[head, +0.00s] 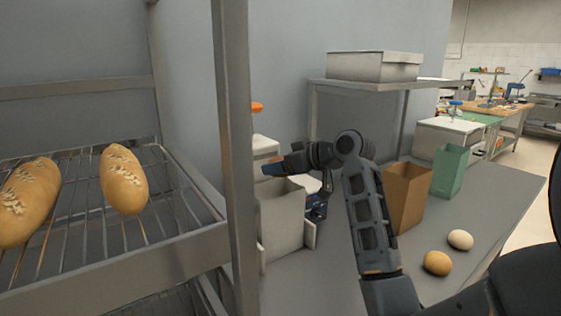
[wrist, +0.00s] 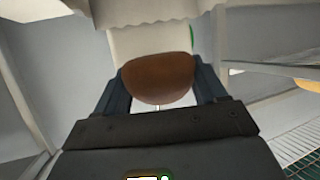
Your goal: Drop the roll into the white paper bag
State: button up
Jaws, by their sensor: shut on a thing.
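The white paper bag (head: 281,222) stands open on the counter, just right of the rack post. My gripper (head: 276,167) is shut on the brown roll (wrist: 158,78), and its end is over the top of the bag in the head view. The roll shows only as a small brown patch in the head view (head: 270,168). In the wrist view the roll sits between the two dark fingers, with the bag's pale jagged-edged paper (wrist: 150,38) beyond it. I cannot tell how far the roll is above or inside the bag's mouth.
A brown paper bag (head: 406,196) and a green bag (head: 449,170) stand right of my arm. Two eggs or small rolls (head: 438,263) lie on the counter (head: 500,195). A shelf (head: 385,84) holds a metal pan.

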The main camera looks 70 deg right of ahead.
jog(key=o, duration=1.1)
jog(key=b+v, duration=0.1)
jog(key=v, duration=0.6)
jog(key=shift+s, duration=0.35)
jog(key=shift+a+r, duration=0.1)
jog(key=shift+a, duration=0.05)
